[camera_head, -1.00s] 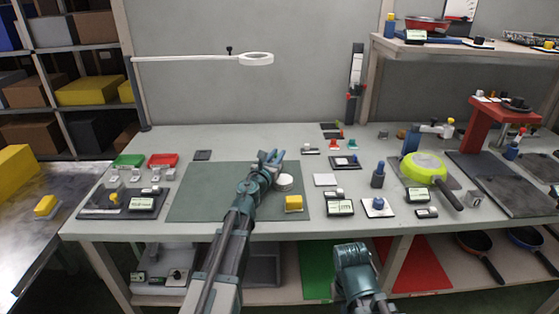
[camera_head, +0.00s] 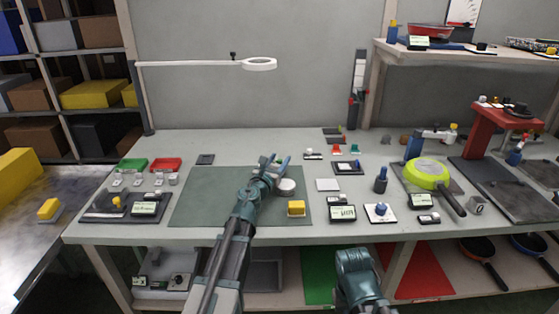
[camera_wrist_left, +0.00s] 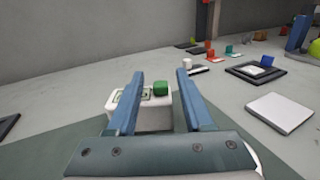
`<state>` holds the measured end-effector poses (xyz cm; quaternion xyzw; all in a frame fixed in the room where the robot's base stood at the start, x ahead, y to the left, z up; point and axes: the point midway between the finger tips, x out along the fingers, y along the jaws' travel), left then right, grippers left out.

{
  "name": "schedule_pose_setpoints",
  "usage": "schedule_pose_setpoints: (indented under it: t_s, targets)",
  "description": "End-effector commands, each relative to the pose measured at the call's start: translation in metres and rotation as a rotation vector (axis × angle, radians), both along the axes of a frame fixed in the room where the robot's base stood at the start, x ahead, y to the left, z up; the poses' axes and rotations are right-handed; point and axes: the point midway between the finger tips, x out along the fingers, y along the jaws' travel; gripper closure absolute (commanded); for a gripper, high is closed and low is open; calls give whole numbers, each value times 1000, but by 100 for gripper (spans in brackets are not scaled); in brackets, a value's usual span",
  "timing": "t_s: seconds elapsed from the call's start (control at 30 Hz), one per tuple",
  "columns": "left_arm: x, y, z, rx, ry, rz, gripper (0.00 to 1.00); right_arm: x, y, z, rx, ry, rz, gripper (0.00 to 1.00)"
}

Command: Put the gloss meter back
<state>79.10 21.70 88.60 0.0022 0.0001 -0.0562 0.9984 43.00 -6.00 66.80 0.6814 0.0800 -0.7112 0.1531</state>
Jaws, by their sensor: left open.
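My left gripper (camera_head: 274,161) is open over the back right part of the dark green mat (camera_head: 200,196). In the left wrist view its two blue fingers (camera_wrist_left: 159,88) stand apart. A small white box with a green-framed display and a green button (camera_wrist_left: 152,114) shows between and beyond them; the left finger covers part of it. It looks like the gloss meter, but I cannot read a label. In the head view the gripper hides this box. No grip on it shows. Of my right arm, only a teal part shows at the bottom of the head view; its fingers are not visible.
A round white piece (camera_head: 286,185) and a yellow block (camera_head: 296,208) lie near the gripper on the mat. A display unit (camera_head: 342,213) and a white square plate (camera_head: 327,185) stand to the right. The mat's left part is clear. A lamp arm (camera_head: 190,64) hangs behind.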

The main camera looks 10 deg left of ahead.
Motion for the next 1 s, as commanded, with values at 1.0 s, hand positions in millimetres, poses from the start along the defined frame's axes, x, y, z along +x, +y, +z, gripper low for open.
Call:
schedule_pose_setpoints:
  t_s: [1.0]
  targets:
    - [-112, 13, 0, 0, 0, 0, 49, 0, 0, 0, 0, 0, 0, 100]
